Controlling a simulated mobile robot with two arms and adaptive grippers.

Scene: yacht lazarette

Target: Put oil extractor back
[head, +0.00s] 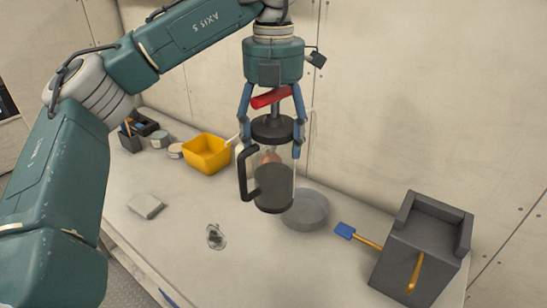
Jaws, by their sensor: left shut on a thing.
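The oil extractor (272,187) looks like a clear jug with dark liquid inside, a black side handle, a black lid and a red bar on top. My left gripper (272,140) points down, with its fingers shut on the extractor at its upper part. The extractor hangs upright and appears to be above the bench, in front of the grey bowl. The exact gap beneath it is hard to tell. My right gripper is not in view.
The pale bench (170,230) runs along a panelled wall. A yellow bin (206,153), tins (176,151) and a black caddy (143,124) stand at back left. A grey bowl (308,210), blue-ended tool (345,230) and dark grey box (420,250) are right. A folded cloth (146,206) and small clear object (215,237) lie in front.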

